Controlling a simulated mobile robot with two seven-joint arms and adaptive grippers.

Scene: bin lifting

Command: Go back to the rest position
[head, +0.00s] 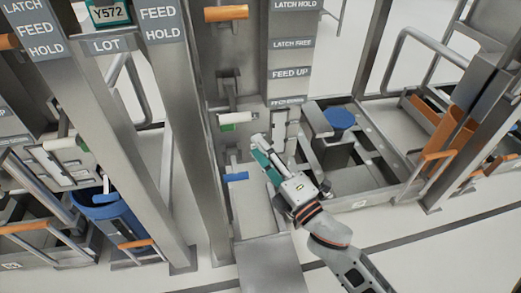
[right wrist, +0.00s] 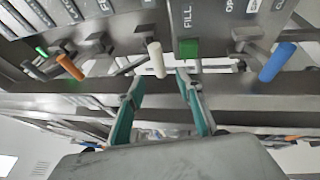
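My right gripper (head: 266,162) reaches in from the lower right in the head view, in front of the machine's grey column. In the right wrist view its two teal fingers (right wrist: 160,82) stand apart with nothing between them. A white lever handle (right wrist: 156,59) appears just past the fingertips, near the left one. A white handle (head: 236,118) also shows on the column in the head view, up and left of the gripper and apart from it in the picture. My left gripper is not in view.
A blue handle (head: 236,177) sticks out left of my gripper, and an orange handle (head: 226,13) is higher up. A green block (right wrist: 188,48) and a blue handle (right wrist: 278,62) show in the wrist view. Steel posts (head: 172,90) stand left. Floor is clear at the lower right.

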